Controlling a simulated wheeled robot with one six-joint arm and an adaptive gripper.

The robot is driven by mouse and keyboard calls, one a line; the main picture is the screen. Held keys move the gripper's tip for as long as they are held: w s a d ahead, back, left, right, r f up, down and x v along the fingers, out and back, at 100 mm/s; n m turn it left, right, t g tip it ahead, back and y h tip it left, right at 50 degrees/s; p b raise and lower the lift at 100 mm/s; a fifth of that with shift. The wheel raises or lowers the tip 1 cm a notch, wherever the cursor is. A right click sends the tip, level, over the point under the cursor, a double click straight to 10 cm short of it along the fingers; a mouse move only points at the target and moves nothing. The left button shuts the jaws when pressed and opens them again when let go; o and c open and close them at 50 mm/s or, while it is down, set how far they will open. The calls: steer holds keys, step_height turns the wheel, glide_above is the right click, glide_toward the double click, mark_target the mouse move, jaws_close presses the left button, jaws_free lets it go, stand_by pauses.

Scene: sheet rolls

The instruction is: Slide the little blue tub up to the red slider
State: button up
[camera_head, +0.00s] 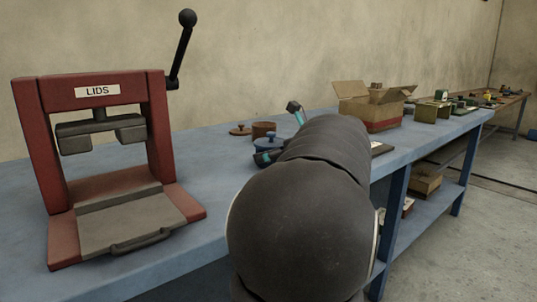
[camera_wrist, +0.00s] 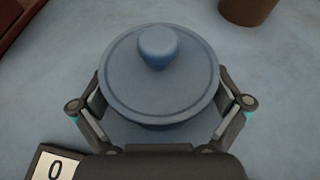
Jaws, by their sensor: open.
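The little blue tub (camera_wrist: 188,65) has a round lid with a knob and stands upright on the bench. My gripper (camera_wrist: 160,112) is open, with one finger on each side of the tub; I cannot tell whether they touch it. In the head view the tub (camera_head: 268,143) shows beyond my arm, which hides most of the gripper. A dark red edge (camera_wrist: 14,22) shows in the upper left of the wrist view; I cannot tell if it is the red slider.
A red press marked LIDS (camera_head: 158,120) stands at the left of the blue bench (camera_head: 215,165). A brown pot (camera_head: 264,128) and a brown lid (camera_head: 240,131) are behind the tub. An open cardboard box (camera_head: 372,112) stands farther right.

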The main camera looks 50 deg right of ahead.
steer(key=v, duration=1)
steer(key=shift+s+d+r, duration=0.1)
steer(key=shift+s, duration=0.4)
